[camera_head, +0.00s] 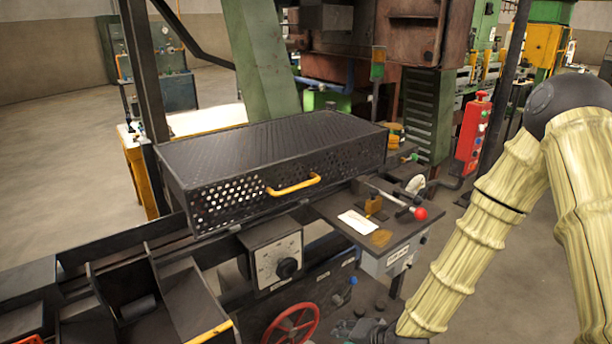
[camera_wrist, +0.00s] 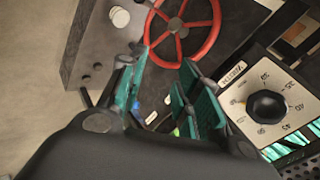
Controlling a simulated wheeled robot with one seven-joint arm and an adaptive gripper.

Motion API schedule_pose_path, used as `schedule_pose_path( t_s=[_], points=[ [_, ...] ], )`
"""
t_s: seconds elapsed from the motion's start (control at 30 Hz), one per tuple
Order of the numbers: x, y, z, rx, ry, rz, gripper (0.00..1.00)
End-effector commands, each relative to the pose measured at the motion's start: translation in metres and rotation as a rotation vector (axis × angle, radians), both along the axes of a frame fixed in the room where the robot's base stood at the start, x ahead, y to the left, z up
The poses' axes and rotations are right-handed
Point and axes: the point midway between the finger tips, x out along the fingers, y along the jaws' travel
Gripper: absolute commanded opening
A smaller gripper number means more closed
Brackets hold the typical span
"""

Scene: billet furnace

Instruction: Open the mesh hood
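The mesh hood (camera_head: 265,150) is a dark box-shaped cover with a perforated front and a yellow handle (camera_head: 293,185). In the head view it lies flat over the machine, looking closed. My gripper (camera_head: 362,328) is at the bottom of the head view, below and to the right of the hood and apart from it. In the wrist view my gripper (camera_wrist: 163,75) shows two teal-padded fingers spread apart with nothing between them. The handle is not seen in the wrist view.
A red handwheel (camera_head: 291,325) and a dial box (camera_head: 272,253) sit below the hood. A small side table (camera_head: 345,205) carries a red-knobbed lever (camera_head: 420,213) right of the hood. A red button box (camera_head: 473,133) stands farther right. Open floor lies at left.

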Motion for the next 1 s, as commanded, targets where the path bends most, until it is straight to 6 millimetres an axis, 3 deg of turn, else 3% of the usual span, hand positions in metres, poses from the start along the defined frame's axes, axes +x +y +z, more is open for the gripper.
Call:
schedule_pose_path(
  t_s=[0.03, 0.2, 0.3, 0.43, 0.6, 1.0],
  points=[
    [0.027, 0.006, 0.050, 0.068, -0.051, -0.034, 0.33],
    [0.094, 0.025, 0.179, 0.298, -0.178, -0.112, 0.33],
    [0.118, 0.031, 0.246, 0.411, -0.234, -0.136, 0.33],
    [0.137, 0.034, 0.307, 0.516, -0.281, -0.149, 0.33],
    [0.145, 0.036, 0.340, 0.574, -0.304, -0.154, 0.33],
    [0.179, 0.060, 0.335, 0.577, -0.304, -0.153, 0.33]
  ],
)
